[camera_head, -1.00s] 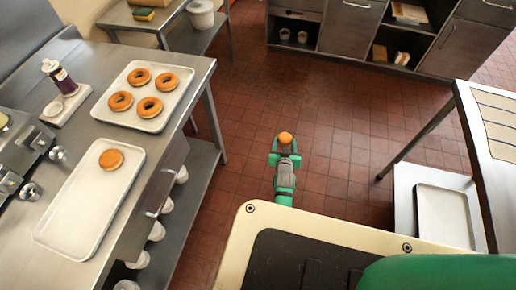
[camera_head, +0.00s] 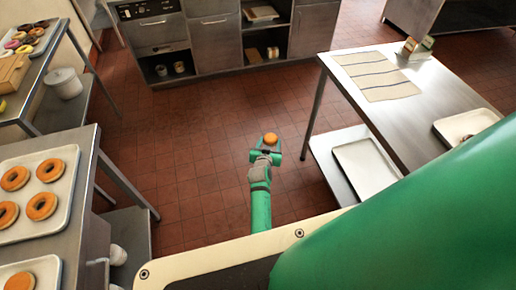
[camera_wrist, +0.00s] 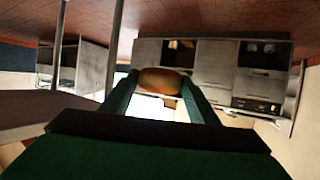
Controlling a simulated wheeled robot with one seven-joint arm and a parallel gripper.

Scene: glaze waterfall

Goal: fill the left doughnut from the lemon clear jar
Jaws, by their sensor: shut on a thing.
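My gripper (camera_head: 266,154) is shut on an orange-brown, round doughnut (camera_head: 270,139), held out over the open floor in the head view. The doughnut also shows between the fingers in the wrist view (camera_wrist: 160,81). Ring doughnuts (camera_head: 42,205) lie on a white tray (camera_head: 22,228) on the left table. Part of a plain round doughnut (camera_head: 20,282) shows on a second tray (camera_head: 50,264) at the bottom left. I cannot make out a lemon clear jar in these frames.
A steel table (camera_head: 440,95) on the right bears a striped cloth (camera_head: 375,76), small boxes (camera_head: 417,46) and a plate with something brown (camera_head: 466,127). An empty tray (camera_head: 365,168) lies on its lower shelf. Steel cabinets (camera_head: 215,38) stand at the back. Red tiled floor (camera_head: 200,140) is clear between.

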